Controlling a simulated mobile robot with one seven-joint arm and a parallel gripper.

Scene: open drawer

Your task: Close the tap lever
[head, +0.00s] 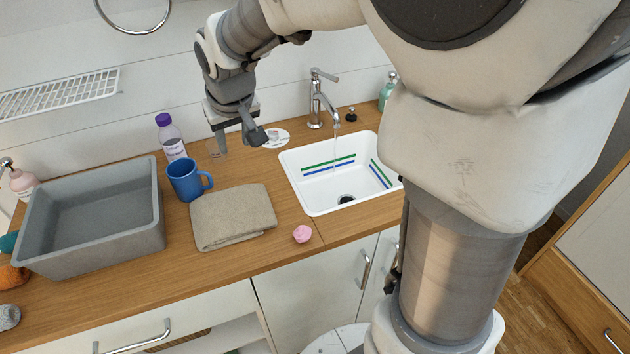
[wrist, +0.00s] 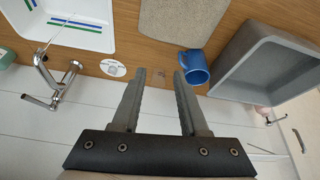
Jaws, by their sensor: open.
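The chrome tap (head: 316,105) stands behind the white sink, its lever (head: 326,75) on top pointing right. A thin stream of water (head: 335,150) falls from its spout into the sink. In the wrist view the tap (wrist: 45,75) is at the left edge with its lever (wrist: 38,101) low in the picture. My gripper (head: 239,145) is open and empty, above the back of the counter, left of the tap and apart from it. In the wrist view its two fingers (wrist: 161,75) are spread with nothing between them.
The white sink (head: 312,198) is right of a folded beige cloth (head: 233,216). A blue mug (head: 184,180), a purple-capped bottle (head: 171,138) and a grey basin (head: 150,240) are at left. A printed disc (head: 276,139) lies between gripper and tap. A green bottle (head: 388,92) stands right.

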